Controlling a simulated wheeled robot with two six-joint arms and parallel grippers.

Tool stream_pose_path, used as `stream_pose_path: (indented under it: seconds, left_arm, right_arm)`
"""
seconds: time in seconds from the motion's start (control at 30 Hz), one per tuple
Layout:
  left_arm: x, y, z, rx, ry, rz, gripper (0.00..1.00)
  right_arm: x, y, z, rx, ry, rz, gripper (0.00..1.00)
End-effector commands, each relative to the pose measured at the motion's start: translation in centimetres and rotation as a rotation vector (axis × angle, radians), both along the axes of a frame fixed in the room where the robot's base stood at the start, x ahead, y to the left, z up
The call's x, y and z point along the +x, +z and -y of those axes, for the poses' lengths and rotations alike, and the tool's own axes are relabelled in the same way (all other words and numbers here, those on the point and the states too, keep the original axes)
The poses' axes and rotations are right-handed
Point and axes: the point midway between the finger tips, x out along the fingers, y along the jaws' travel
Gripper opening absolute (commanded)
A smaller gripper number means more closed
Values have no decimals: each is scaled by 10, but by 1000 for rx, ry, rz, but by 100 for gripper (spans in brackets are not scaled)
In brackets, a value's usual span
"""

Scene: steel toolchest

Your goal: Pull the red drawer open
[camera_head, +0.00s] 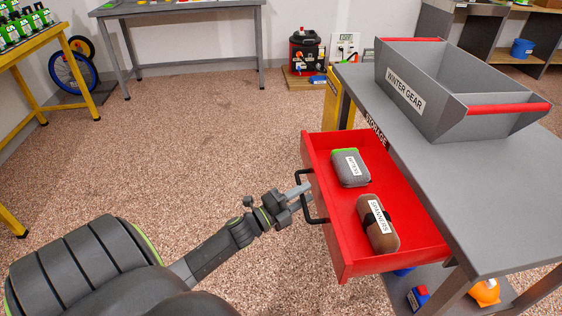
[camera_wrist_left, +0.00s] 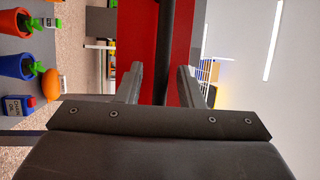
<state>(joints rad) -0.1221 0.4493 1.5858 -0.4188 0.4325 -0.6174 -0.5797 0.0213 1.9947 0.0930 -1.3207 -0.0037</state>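The red drawer (camera_head: 333,230) is pulled out from under the grey bench and stands open. Its black handle (camera_head: 308,197) is on the front face at the left. The handle also shows in the left wrist view (camera_wrist_left: 164,45) as a dark bar. My left gripper (camera_head: 300,191) is at the handle. In the left wrist view its two fingers (camera_wrist_left: 160,78) stand apart on either side of the bar, with red drawer front showing in the gaps. My right gripper is in neither view.
A grey case (camera_head: 351,168) and a brown case labelled SPANNERS (camera_head: 377,224) lie in the drawer. A WINTER GEAR tray (camera_head: 403,94) stands on the grey bench (camera_head: 490,200). The speckled floor left of the drawer is clear.

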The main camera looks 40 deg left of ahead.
Motion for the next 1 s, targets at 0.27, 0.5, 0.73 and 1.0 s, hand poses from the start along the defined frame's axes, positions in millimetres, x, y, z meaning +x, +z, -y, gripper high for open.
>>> stream_pose_path:
  seconds: [0.27, 0.5, 0.73, 1.0]
  left_arm:
    - [-27, -7, -9, 2, 0, -3, 34]
    - [-82, -16, -26, 2, 0, -7, 34]
    - [-131, -25, -41, 1, 1, -5, 34]
    - [-161, -30, -51, 0, 1, -3, 34]
  right_arm:
    - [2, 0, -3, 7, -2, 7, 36]
    - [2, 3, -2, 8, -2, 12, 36]
    - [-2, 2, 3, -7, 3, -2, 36]
    - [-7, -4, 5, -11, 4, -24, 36]
